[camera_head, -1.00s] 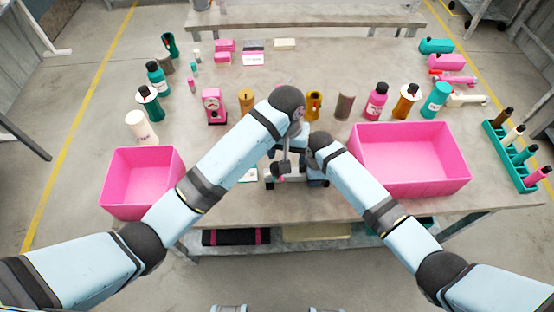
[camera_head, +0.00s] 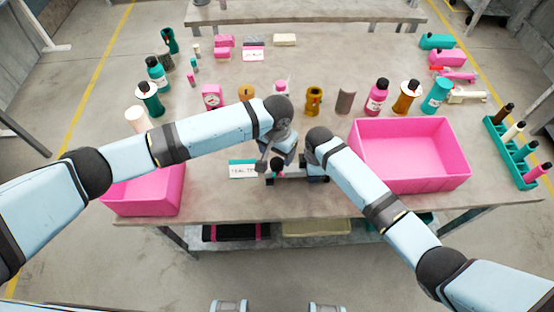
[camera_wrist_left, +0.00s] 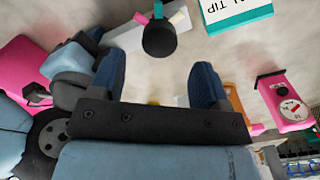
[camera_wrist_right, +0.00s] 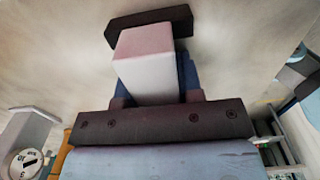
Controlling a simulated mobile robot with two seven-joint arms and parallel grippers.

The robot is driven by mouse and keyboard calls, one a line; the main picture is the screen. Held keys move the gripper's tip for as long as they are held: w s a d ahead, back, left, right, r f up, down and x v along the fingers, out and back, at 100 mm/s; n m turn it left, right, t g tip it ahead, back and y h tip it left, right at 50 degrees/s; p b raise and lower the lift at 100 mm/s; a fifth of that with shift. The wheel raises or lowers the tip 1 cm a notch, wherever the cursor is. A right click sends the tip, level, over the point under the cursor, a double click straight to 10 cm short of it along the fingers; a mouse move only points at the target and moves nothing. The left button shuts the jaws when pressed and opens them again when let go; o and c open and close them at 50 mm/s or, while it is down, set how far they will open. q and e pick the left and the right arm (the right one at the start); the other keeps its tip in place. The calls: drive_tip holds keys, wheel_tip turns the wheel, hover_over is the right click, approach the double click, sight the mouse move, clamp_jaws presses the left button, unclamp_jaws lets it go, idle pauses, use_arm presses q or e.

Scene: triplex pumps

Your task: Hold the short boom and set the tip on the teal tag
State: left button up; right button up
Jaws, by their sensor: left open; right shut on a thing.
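The teal tag (camera_head: 243,169), a white label with a teal edge, lies on the table left of the grippers. It also shows in the left wrist view (camera_wrist_left: 235,12). Beside it is a black round hub (camera_wrist_left: 160,38) with short teal, pink and cream tips, over a pale grey bar (camera_wrist_left: 130,38). My left gripper (camera_wrist_left: 157,78) is open and empty, its fingers pointing toward the hub without touching it. My right gripper (camera_wrist_right: 150,85) is shut on a pale block-shaped bar with a dark crosspiece (camera_wrist_right: 145,75), seemingly the short boom. The arms partly hide it in the head view.
Pink bins stand at left (camera_head: 145,195) and right (camera_head: 410,155). Bottles and small parts line the back, including a pink dial unit (camera_head: 212,97). A teal rack (camera_head: 515,155) stands at far right. The table's front edge is close; bare table lies around the tag.

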sight(277, 162)
use_arm(q)
drive_tip(key=shift+f, duration=2.4)
